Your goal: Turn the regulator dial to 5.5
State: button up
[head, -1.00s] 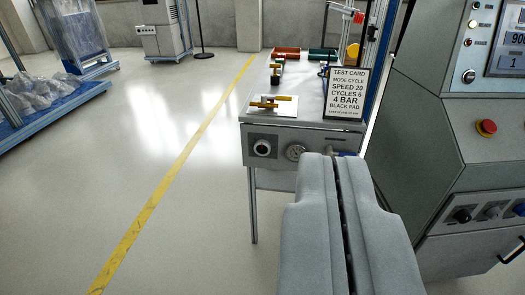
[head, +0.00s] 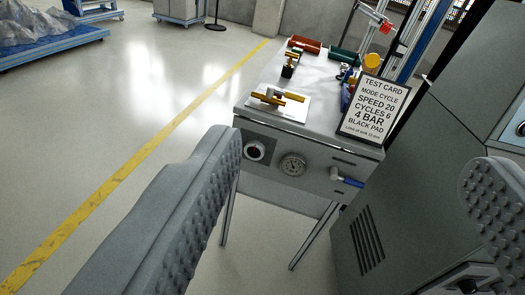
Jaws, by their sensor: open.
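A round black knob with a pale ring (head: 255,150), which looks like the regulator dial, sits on the front panel of the grey bench. A round pressure gauge (head: 292,164) is just right of it; its reading is too small to tell. My gripper (head: 355,158) is open and empty, its two grey, studded fingers wide apart. The left fingertip appears just left of the knob in the picture, and the right finger is at the far right edge. The knob shows uncovered between them; I see no contact.
A blue-handled valve (head: 347,181) sticks out right of the gauge. On the bench top (head: 314,78) stand a test card (head: 374,106) reading "4 BAR" and brass-coloured parts (head: 277,97). A grey cabinet (head: 400,190) stands close right.

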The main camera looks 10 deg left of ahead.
jog(key=w+a+f+n, duration=0.2)
jog(key=w+a+f, duration=0.1)
jog(key=w+f, duration=0.55)
jog(key=n+h, duration=0.1)
jog(key=n, duration=0.5)
send_near(253, 153)
jog(key=w, duration=0.8)
jog(key=shift+w+f, duration=0.1)
jog(key=shift+w, duration=0.2)
jog(key=c, duration=1)
